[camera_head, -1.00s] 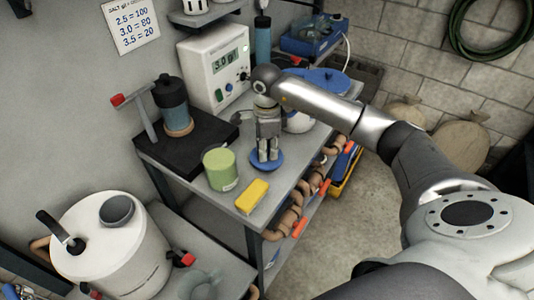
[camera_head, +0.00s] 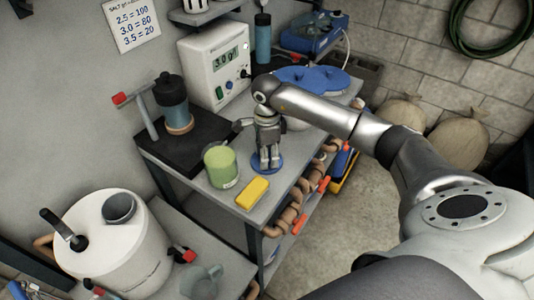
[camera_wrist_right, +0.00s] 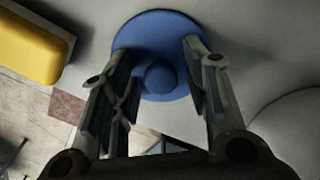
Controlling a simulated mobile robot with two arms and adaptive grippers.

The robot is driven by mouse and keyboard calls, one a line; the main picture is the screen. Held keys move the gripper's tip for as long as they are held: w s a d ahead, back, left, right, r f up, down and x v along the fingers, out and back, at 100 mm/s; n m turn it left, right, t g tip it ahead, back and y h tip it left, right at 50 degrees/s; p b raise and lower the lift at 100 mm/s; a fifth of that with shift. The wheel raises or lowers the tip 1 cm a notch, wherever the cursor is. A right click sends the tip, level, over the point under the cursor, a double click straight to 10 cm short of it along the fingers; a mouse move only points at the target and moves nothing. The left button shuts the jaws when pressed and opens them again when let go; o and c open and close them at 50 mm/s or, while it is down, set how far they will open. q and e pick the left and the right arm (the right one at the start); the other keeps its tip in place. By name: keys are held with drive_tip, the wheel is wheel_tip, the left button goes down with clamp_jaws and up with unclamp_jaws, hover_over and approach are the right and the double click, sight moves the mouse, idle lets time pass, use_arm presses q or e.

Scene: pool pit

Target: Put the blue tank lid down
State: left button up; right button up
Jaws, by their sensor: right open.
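The blue tank lid (camera_head: 279,167), a round disc, lies on the grey bench, below my right gripper (camera_head: 269,164). In the right wrist view the lid (camera_wrist_right: 165,27) shows its round knob (camera_wrist_right: 159,76) between the two fingers of the right gripper (camera_wrist_right: 160,88). The fingers are spread, with gaps visible on both sides of the knob. The right arm reaches in from the right and the gripper points down. My left gripper is not in view.
A yellow sponge-like block (camera_head: 252,194) and a green container (camera_head: 221,168) stand close to the left of the lid. The bench's front edge is near the lid.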

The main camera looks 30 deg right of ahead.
drive_tip(key=shift+r, duration=0.5)
wheel_tip(320, 180, up, 11)
drive_tip(key=b, duration=0.3)
drive_tip(key=shift+r, duration=0.15)
